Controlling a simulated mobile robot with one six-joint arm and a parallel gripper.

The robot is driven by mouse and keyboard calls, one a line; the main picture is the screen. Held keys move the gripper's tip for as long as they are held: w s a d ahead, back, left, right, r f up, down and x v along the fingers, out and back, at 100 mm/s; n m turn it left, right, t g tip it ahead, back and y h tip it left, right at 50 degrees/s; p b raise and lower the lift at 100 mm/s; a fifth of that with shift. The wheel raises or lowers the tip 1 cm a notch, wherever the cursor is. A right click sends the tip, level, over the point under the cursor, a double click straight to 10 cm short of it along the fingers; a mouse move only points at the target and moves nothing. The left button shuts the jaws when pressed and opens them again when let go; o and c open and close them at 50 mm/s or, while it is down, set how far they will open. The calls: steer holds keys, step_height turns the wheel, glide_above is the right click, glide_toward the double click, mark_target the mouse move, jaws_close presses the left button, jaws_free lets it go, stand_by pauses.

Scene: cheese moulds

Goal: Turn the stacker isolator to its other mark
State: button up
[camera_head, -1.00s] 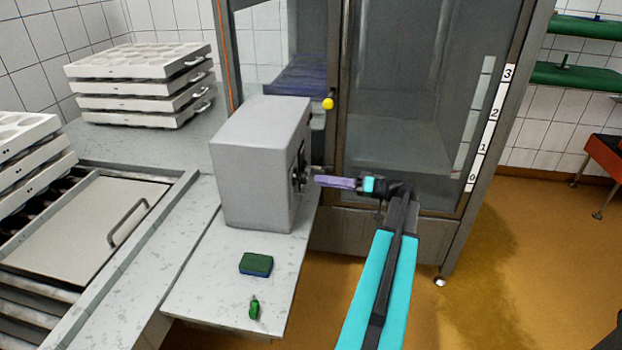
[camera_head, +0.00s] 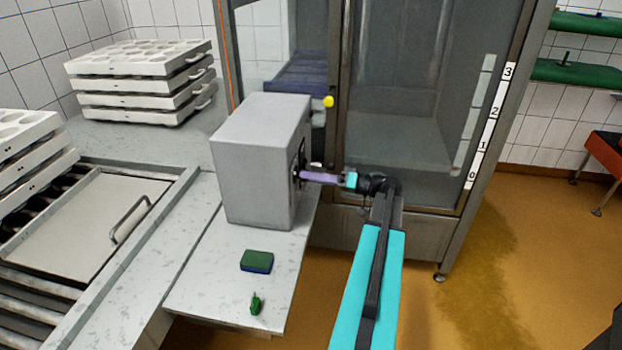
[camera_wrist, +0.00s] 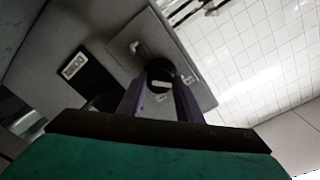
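The stacker isolator is a dark round knob (camera_wrist: 160,72) on a grey plate (camera_wrist: 205,97), on the side face of a grey box (camera_head: 257,165). In the wrist view the knob lies between the far ends of my gripper's (camera_wrist: 160,90) two purple fingers, one on each side. A pale mark shows on the knob's face. In the head view my gripper (camera_head: 304,176) reaches the box's right face from the right, and its fingertips hide most of the knob. I cannot tell whether the fingers press on the knob.
A dark panel with a small display (camera_wrist: 72,68) sits beside the knob plate. A green sponge (camera_head: 257,261) and a small green item (camera_head: 256,303) lie on the worktop (camera_head: 205,285). White moulds (camera_head: 140,60) are stacked behind. A glass-doored cabinet (camera_head: 420,110) stands behind my arm.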

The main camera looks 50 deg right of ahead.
steer(key=shift+a, duration=0.35)
steer(key=shift+c, duration=0.4)
steer(key=shift+d, duration=0.25)
steer(key=shift+m, duration=0.4)
steer(key=shift+d+m+g+y+p, duration=0.1)
steer(key=shift+m+g+y+p, duration=0.15)
steer(key=shift+m+p, duration=2.75)
steer(key=shift+d+m+g+y+p, duration=0.15)
steer(key=shift+m+g+p, duration=0.35)
steer(key=shift+m, duration=4.7)
steer(key=shift+a, duration=0.1)
